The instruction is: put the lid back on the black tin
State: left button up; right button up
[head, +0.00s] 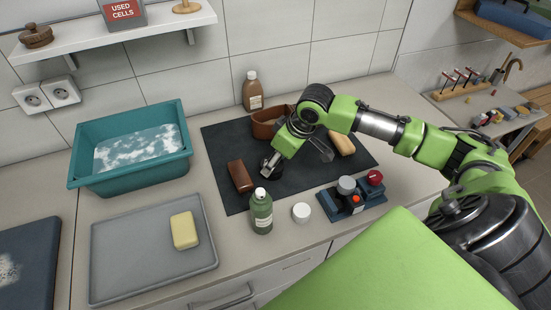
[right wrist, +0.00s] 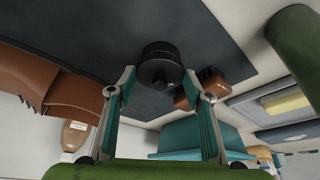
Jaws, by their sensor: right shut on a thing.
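In the head view, the black tin (head: 268,165) is on the dark mat, mostly hidden by my right gripper (head: 274,170). In the right wrist view, a round black body, the tin (right wrist: 160,48), shows past the fingers of my right gripper (right wrist: 158,82). A smaller black disc, which looks like the lid (right wrist: 158,74), is between the fingertips. My right gripper is shut on it. I cannot tell whether the lid touches the tin. My left gripper is not in view.
A teal tub (head: 90,180) is left.

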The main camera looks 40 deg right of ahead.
jog(key=p, duration=0.3)
jog(key=shift+f, duration=0.15)
dwell(3.0)
jog(key=o, duration=1.3)
jog(key=shift+r+p, duration=3.5)
jog(key=shift+p, duration=0.9)
grip_shut()
